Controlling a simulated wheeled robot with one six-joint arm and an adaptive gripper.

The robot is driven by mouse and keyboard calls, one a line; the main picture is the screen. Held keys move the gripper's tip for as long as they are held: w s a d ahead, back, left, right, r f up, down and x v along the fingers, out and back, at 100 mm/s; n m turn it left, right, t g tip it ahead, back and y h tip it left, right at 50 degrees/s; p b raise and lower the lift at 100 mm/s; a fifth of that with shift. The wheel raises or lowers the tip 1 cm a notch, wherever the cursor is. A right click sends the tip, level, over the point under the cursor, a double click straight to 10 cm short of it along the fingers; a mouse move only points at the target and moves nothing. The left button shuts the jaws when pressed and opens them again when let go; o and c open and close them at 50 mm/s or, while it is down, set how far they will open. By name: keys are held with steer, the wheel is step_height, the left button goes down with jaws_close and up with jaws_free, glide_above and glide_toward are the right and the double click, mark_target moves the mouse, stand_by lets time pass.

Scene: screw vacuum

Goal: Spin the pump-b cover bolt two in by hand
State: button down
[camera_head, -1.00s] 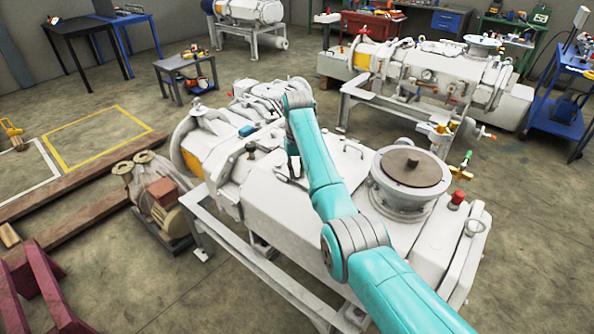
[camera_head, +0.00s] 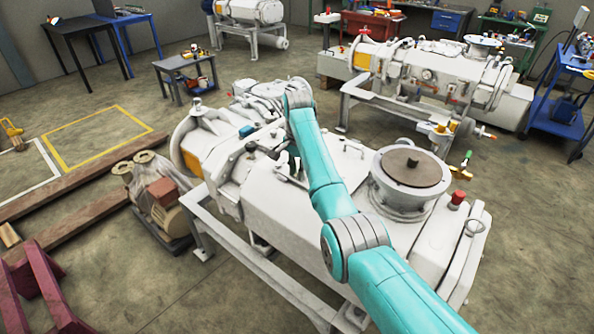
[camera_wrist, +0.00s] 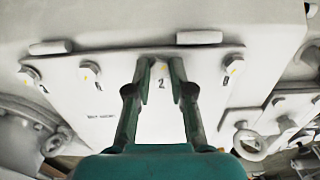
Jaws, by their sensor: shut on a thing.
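One bolt (camera_wrist: 90,71) is left of my gripper and another (camera_wrist: 232,66) is at the right corner. My gripper (camera_wrist: 162,64) has its two dark green fingers at the plate's upper edge, just above the printed "2". Its fingers are shut on the cover bolt there, which is mostly hidden between the fingertips. In the head view my gripper (camera_head: 289,162) is low over the near pump (camera_head: 300,205), partly behind my teal arm. The bolt is too small to make out there.
A flanged round port (camera_head: 408,172) and a red-capped fitting (camera_head: 457,199) stand on the near pump's right part. Two lugs (camera_wrist: 199,37) sit above the plate. An eye bolt (camera_wrist: 249,145) is at its lower right. A second pump (camera_head: 440,75) stands behind.

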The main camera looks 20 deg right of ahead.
steer(key=m, duration=0.4)
steer(key=shift+w+r+m, duration=0.15)
steer(key=shift+r+m, duration=0.15)
steer(key=shift+m, duration=1.9)
steer(key=c, duration=1.1)
jaws_free()
steer(key=shift+o, duration=0.4)
steer(key=shift+f, duration=0.1)
steer(key=shift+r, duration=3.75)
